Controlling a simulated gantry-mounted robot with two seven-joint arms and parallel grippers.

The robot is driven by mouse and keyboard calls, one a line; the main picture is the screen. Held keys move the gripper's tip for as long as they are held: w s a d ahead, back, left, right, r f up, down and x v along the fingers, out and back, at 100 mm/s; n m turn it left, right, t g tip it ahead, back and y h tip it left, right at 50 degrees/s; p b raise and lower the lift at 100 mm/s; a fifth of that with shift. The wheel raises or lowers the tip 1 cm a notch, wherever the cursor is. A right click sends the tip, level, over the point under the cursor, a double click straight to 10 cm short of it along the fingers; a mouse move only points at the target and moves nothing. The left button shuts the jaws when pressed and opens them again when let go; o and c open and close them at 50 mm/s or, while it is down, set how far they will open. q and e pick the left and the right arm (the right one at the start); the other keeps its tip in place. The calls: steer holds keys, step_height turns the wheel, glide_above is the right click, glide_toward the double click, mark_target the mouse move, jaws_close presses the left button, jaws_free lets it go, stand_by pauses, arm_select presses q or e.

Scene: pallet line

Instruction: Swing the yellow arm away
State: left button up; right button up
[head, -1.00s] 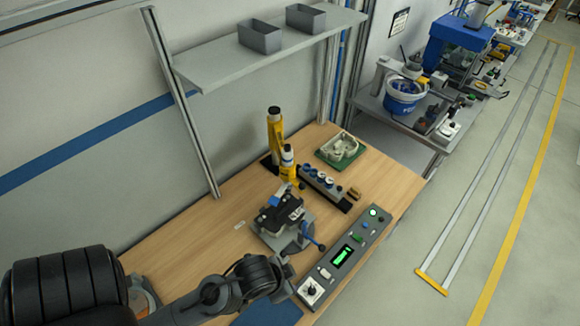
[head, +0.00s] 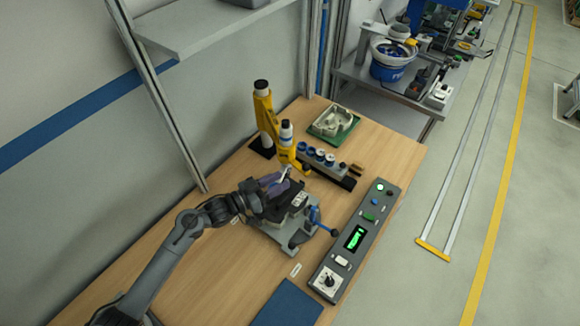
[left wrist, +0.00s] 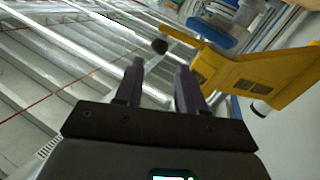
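The yellow arm (head: 265,112) stands on a black base near the back edge of the bench, with a white and dark cylinder at its lower part. In the left wrist view the yellow arm (left wrist: 240,72) fills the upper right, to the right of my fingers. My left gripper (head: 277,178) is above the grey clamp fixture (head: 285,234), close to the lower end of the yellow arm. In the left wrist view my left gripper (left wrist: 160,70) has its two dark fingers apart with nothing between them. Whether a finger touches the arm cannot be told. My right gripper is out of view.
A row of blue-topped parts (head: 318,158) and a green tray with a grey casting (head: 335,122) sit beyond. A control box (head: 352,240) lies along the right bench edge. The fixture's blue lever (head: 316,220) points right. A shelf (head: 205,25) overhangs at upper left.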

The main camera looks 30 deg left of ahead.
mark_target(306, 167)
arm_select(q)
steer(key=shift+w+r, duration=0.1)
steer(key=shift+w, duration=0.2)
steer(key=p+x, duration=0.1)
steer(key=x, duration=0.9)
steer(key=shift+d+r, duration=0.15)
steer(key=shift+d, duration=0.05)
jaws_close()
